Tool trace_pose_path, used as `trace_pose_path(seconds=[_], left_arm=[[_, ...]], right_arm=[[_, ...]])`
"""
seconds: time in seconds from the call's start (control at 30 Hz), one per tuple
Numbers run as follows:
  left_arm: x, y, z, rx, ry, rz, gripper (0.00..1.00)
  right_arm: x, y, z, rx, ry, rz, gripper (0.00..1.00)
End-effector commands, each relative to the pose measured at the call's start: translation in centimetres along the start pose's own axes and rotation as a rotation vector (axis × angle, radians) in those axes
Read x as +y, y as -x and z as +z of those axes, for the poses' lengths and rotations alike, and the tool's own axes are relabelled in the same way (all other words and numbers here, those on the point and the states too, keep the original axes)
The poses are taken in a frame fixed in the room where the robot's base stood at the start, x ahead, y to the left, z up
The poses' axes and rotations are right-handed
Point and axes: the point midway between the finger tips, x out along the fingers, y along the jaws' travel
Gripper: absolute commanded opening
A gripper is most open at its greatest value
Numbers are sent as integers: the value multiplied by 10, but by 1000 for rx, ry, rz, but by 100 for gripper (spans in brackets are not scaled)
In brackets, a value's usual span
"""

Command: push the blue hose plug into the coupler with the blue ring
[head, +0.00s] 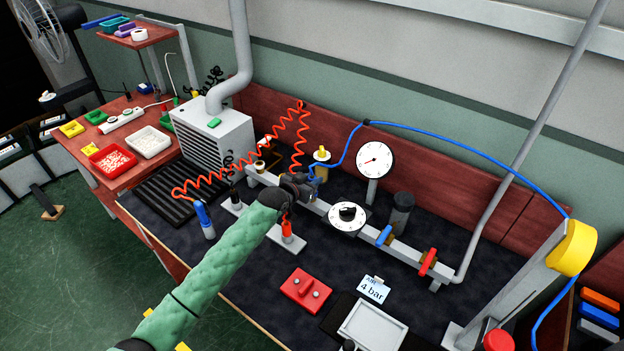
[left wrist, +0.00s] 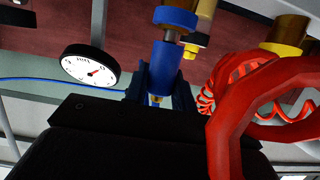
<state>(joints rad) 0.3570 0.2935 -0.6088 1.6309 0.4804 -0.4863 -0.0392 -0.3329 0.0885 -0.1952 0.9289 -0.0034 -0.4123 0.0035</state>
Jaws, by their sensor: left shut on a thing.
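My left gripper (head: 298,188) is shut on the blue hose plug (left wrist: 164,68), in front of the pipe manifold. In the left wrist view its dark fingers (left wrist: 160,88) grip the plug from both sides. The coupler with the blue ring (left wrist: 175,17) is just beyond the plug's front end. A short metal tip (left wrist: 170,36) shows between plug and ring, and the two look roughly in line. I cannot tell whether the tip has entered. The blue hose (head: 440,133) runs from the gripper area over the gauge. In the head view my gripper hides the plug and coupler.
The white gauge (head: 375,159), round dial (head: 347,217) and valves with blue (head: 384,236) and red (head: 428,262) handles stand right of my gripper. An orange coiled hose (head: 240,163) hangs close by; red coils (left wrist: 245,95) crowd the left wrist view's right side.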

Motion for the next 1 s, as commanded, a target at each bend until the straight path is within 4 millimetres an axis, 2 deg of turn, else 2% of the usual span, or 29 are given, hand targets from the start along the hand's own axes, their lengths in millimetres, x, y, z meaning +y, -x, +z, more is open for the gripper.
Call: trace_pose_path(seconds=[1.0], left_arm=[[0,-4,16,-1,0,0,1]], right_arm=[[1,-12,2,-2,1,2,96]])
